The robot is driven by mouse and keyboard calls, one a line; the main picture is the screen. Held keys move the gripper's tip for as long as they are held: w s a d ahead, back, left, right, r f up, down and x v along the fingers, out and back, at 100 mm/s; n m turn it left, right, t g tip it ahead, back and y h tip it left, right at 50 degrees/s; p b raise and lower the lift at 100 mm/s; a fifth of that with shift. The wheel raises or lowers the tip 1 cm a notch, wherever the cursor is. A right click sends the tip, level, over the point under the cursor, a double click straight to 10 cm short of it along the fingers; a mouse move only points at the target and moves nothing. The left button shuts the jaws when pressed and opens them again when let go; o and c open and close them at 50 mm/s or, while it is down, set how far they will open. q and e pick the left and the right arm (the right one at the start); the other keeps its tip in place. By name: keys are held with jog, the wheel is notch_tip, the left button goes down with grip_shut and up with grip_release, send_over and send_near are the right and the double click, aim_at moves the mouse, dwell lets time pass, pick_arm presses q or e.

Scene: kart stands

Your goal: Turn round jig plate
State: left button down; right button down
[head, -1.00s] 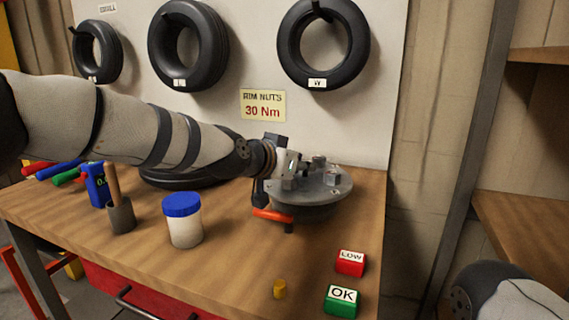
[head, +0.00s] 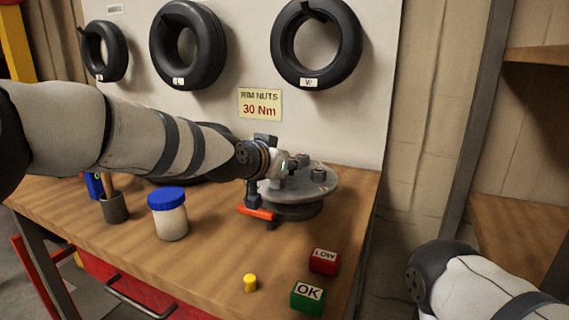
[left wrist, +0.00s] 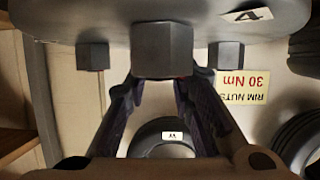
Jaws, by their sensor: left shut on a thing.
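The round grey jig plate (head: 325,186) sits on a dark round base near the right end of the wooden bench (head: 215,260). Several grey hexagonal posts stand on it. My left gripper (head: 288,164) reaches over the plate's left side from the left. In the left wrist view, the gripper's fingers (left wrist: 160,95) are shut on the middle grey post (left wrist: 161,48), with other posts on either side. The plate's edge (left wrist: 110,18) fills the top of that view and carries a white label. An orange-red handle (head: 256,212) shows at the base's front left. My right gripper is out of view.
A blue-lidded jar (head: 170,222), a grey cup (head: 114,208) and a small yellow cylinder (head: 250,283) stand on the bench. A red LOW block (head: 323,262) and green OK block (head: 307,298) are at the front right. Tyres (head: 316,80) hang on the board behind.

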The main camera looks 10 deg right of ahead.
pick_arm(q)
jog(key=shift+f, duration=0.1)
jog(key=c, duration=1.4)
grip_release()
jog(key=v, duration=1.2)
